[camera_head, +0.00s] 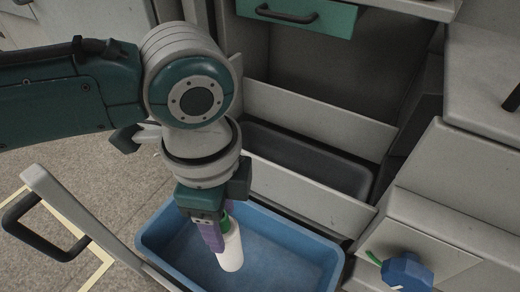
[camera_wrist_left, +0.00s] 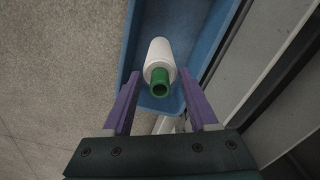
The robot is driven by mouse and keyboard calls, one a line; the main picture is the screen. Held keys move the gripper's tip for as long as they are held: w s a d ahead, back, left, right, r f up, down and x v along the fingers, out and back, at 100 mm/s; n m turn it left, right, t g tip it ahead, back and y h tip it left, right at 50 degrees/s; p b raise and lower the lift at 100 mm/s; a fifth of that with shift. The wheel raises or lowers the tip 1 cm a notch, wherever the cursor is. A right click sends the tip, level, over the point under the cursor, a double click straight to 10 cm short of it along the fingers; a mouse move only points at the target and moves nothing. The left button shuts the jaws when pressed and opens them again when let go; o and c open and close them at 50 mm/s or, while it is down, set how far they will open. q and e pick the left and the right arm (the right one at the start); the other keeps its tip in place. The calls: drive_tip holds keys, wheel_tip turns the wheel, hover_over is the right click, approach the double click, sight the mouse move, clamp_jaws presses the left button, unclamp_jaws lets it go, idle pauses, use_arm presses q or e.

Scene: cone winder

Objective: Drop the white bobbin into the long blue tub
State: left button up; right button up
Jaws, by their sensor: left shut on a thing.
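The white bobbin (camera_head: 231,250) with a green core end hangs tilted from my left gripper (camera_head: 221,238), white end down. It also shows in the left wrist view (camera_wrist_left: 159,55), its green end facing the camera. The gripper's purple fingers are on either side of it, shut on it. The long blue tub (camera_head: 300,231) lies under the bobbin in the head view, its floor bare where visible. In the left wrist view the tub (camera_wrist_left: 207,28) is behind the bobbin. The gap between bobbin and tub floor is hard to judge. My right gripper is not in view.
A dark grey bin (camera_head: 300,165) sits behind the tub, beyond a pale panel. A green drawer (camera_head: 300,14) is above it. A blue faceted thing with a green strip (camera_head: 405,272) is at the right. A grey frame with a black handle (camera_head: 40,225) stands at the left.

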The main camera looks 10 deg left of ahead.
use_arm(q)
drive_tip(key=o, duration=1.3)
drive_tip(key=shift+c, duration=0.2)
drive_tip(key=shift+r, duration=0.15)
wheel_tip(320, 180, up, 10)
drive_tip(key=p, duration=0.8)
